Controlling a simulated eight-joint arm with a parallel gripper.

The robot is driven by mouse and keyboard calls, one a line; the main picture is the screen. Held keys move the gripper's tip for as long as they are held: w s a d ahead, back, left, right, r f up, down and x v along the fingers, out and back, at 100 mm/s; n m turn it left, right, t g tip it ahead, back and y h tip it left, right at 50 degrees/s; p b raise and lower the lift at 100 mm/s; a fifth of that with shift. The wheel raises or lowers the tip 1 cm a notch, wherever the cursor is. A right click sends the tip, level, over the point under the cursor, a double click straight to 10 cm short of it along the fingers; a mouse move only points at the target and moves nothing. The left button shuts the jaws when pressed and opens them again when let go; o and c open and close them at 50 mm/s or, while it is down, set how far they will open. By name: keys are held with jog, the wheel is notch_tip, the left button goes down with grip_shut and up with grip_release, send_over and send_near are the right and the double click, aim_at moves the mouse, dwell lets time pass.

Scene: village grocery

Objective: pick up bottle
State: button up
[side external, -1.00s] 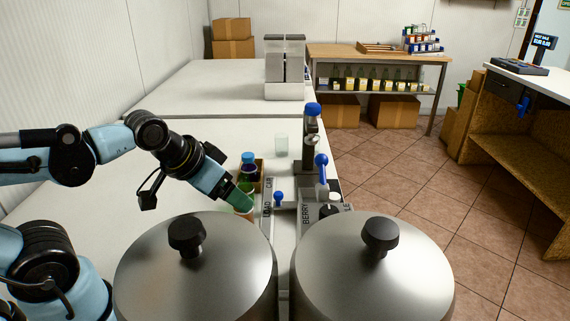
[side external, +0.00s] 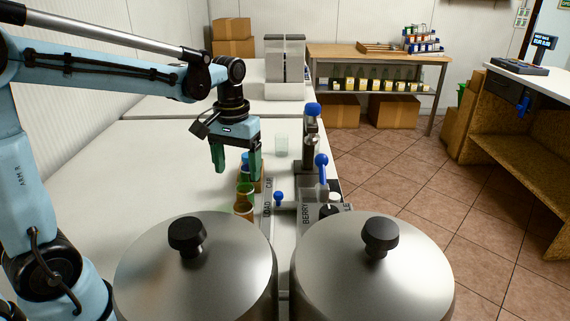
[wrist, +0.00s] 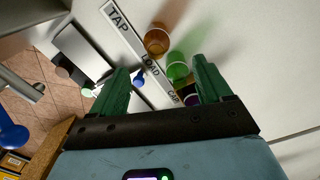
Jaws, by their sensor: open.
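A dark bottle with a blue cap (side external: 245,158) stands on the white counter at a small brown box, mostly hidden behind my gripper's right finger. In the wrist view, a dark purple piece (wrist: 193,99), probably this bottle, shows at the gripper's edge near the right finger. My gripper (side external: 236,173) is open and empty, pointing down, with its green fingers beside and in front of the bottle. In the wrist view its fingers (wrist: 161,66) are wide apart. Whether a finger touches the bottle cannot be told.
A green cup (side external: 245,190) and an orange cup (side external: 244,211) stand close in front of the bottle. Right of them are a labelled strip (side external: 268,208) and blue-knobbed levers (side external: 321,162). Two steel lidded pots (side external: 196,270) fill the foreground. The counter's left side is clear.

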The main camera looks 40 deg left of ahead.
aim_at(242, 201)
notch_tip(242, 201, down, 6)
jog(key=shift+f, duration=0.25)
jog(key=shift+d+f, duration=0.15)
jog(key=shift+f, duration=1.15)
jog(key=shift+d+f, duration=0.15)
jog(key=shift+f, duration=1.15)
jog(key=c, duration=1.2)
jog(key=shift+o, duration=0.2)
jog(key=shift+r, duration=0.15)
